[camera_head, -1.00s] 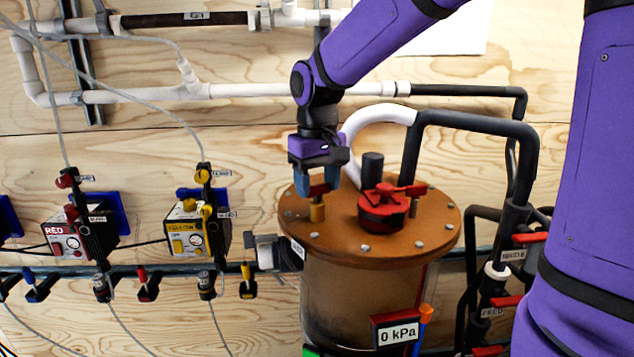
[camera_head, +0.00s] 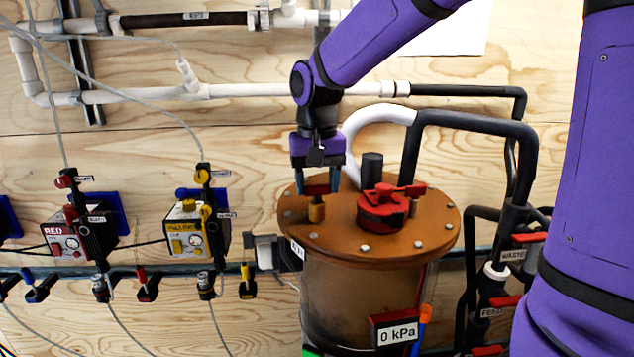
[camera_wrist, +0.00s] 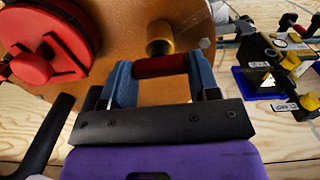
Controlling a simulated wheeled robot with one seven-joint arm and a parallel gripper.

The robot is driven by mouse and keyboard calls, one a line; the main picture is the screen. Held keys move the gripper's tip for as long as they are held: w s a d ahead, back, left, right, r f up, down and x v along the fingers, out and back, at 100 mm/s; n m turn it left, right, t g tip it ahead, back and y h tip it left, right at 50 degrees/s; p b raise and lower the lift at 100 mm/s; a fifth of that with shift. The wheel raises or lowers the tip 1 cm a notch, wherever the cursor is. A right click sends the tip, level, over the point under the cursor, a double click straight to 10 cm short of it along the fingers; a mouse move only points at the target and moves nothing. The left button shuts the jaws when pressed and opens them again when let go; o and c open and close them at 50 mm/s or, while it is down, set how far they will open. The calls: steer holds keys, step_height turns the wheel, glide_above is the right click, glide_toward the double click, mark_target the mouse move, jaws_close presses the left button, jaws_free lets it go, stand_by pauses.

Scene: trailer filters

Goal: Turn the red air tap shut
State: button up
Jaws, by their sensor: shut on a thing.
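The red air tap stands on the left part of the brown tank lid (camera_head: 350,244). Its brass-coloured body (camera_head: 316,211) rises from the lid, and it also shows in the wrist view (camera_wrist: 159,40). My gripper (camera_head: 317,188) points down over the tap. In the wrist view its two blue fingers (camera_wrist: 158,76) are shut on the tap's red handle (camera_wrist: 160,66), one at each end. In the head view the fingers mostly hide the handle.
A large red cap (camera_head: 384,208) with a raised red bar sits right of the tap. A dark stub (camera_head: 372,169) and a white-and-black hose (camera_head: 381,115) rise behind it. A display (camera_head: 396,331) on the tank reads 0 kPa. Red and yellow pump boxes (camera_head: 188,238) hang left.

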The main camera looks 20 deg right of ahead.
steer(key=o, duration=0.9)
steer(key=shift+r, duration=0.1)
step_height(320, 180, up, 11)
steer(key=shift+f, duration=0.15)
steer(key=s+d+f+n+t, duration=0.1)
steer(key=s+d+f, duration=0.1)
steer(key=s, duration=0.5)
steer(key=s+d+f+n+t, duration=0.1)
steer(key=s+d+f+t, duration=0.1)
steer(key=s, duration=0.5)
steer(key=s+d+f+t, duration=0.2)
steer(key=s+d, duration=0.1)
steer(key=s, duration=0.4)
steer(key=shift+s+f+n, duration=0.15)
steer(key=shift+n, duration=0.25)
